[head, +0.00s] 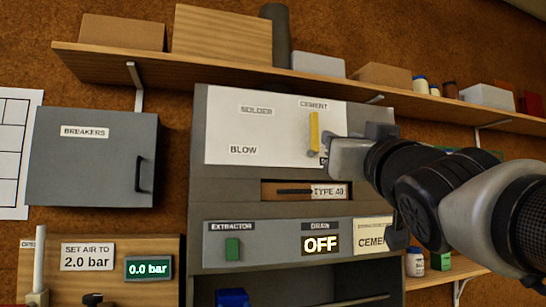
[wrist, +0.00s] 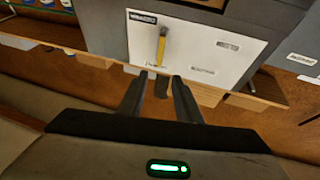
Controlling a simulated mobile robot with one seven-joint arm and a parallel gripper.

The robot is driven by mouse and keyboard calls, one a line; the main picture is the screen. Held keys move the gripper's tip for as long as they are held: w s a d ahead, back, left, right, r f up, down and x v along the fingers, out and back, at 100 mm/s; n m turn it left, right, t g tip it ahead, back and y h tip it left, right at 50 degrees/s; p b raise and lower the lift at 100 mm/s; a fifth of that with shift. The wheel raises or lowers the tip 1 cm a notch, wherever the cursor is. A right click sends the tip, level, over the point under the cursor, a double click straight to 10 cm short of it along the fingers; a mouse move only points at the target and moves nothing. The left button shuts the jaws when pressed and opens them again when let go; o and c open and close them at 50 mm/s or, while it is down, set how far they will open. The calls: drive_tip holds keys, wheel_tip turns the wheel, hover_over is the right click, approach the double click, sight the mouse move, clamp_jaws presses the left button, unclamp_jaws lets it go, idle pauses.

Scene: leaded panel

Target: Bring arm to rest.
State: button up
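My arm reaches in from the right in the head view, and its end (head: 345,155) is in front of the right part of the white selector panel (head: 240,125). In the wrist view my gripper (wrist: 162,78) shows two dark fingers standing apart with nothing visible between them. A yellow lever (head: 313,132) on the panel stands about upright by the CEMENT label, just left of the arm's end. The lever also shows in the wrist view (wrist: 161,45), beyond the fingertips. I cannot tell how far the fingers are from it. The panel's right side is partly hidden by my arm.
A wooden shelf (head: 205,72) with boxes and jars runs above. A grey breaker box (head: 90,180) hangs at left. Below the panel are a TYPE 40 slot (head: 290,191), a green extractor switch (head: 232,249) and a drain display reading OFF (head: 320,244). A gauge (head: 148,268) reads 0.0 bar.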

wheel_tip(320, 180, down, 20)
drive_tip(key=d+m+g+h+p, duration=0.2)
drive_tip(key=g+h+p, duration=0.1)
drive_tip(key=g, duration=0.4)
drive_tip(key=s+a+f+g+p, duration=0.1)
drive_tip(key=s+f+g, duration=0.4)
drive_tip(key=s+f, duration=0.3)
drive_tip(key=s+a+f+n+g+y+p, duration=0.1)
drive_tip(key=s+f+g, duration=0.3)
drive_tip(key=s+f, duration=0.4)
wheel_tip(320, 180, down, 6)
drive_tip(key=shift+s+f+g+p, duration=0.15)
drive_tip(key=shift+f+g+p, duration=0.15)
drive_tip(key=shift+g, duration=0.1)
drive_tip(key=shift+r, duration=0.1)
